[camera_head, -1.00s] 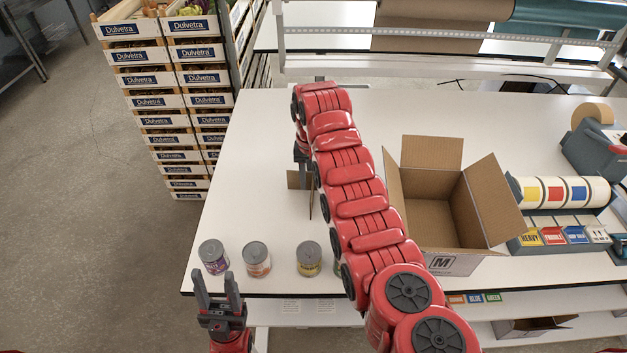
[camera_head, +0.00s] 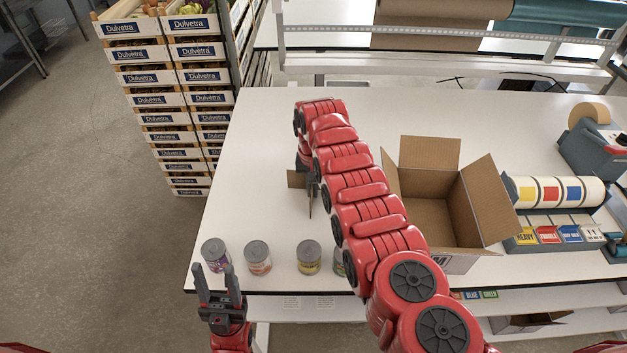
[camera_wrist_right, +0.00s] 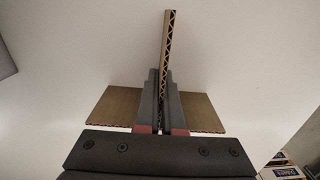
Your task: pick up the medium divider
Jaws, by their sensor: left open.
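The cardboard divider (camera_head: 297,180) stands on the table left of my right arm, made of crossed brown panels. In the right wrist view one panel's corrugated edge (camera_wrist_right: 168,50) runs between the fingers, and the cross panel (camera_wrist_right: 112,108) spreads to both sides. My right gripper (camera_wrist_right: 163,85) points down at the divider with its fingers against both faces of that panel, shut on it. My arm partly hides the divider in the head view. My left gripper (camera_head: 218,283) is open and empty at the table's front edge, near the cans.
Several cans (camera_head: 257,257) stand along the front edge. An open cardboard box (camera_head: 428,215) stands right of my right arm. Label rolls (camera_head: 555,191) and a tape dispenser (camera_head: 590,145) are at the far right. Stacked crates (camera_head: 170,100) stand left of the table. The table's back left is clear.

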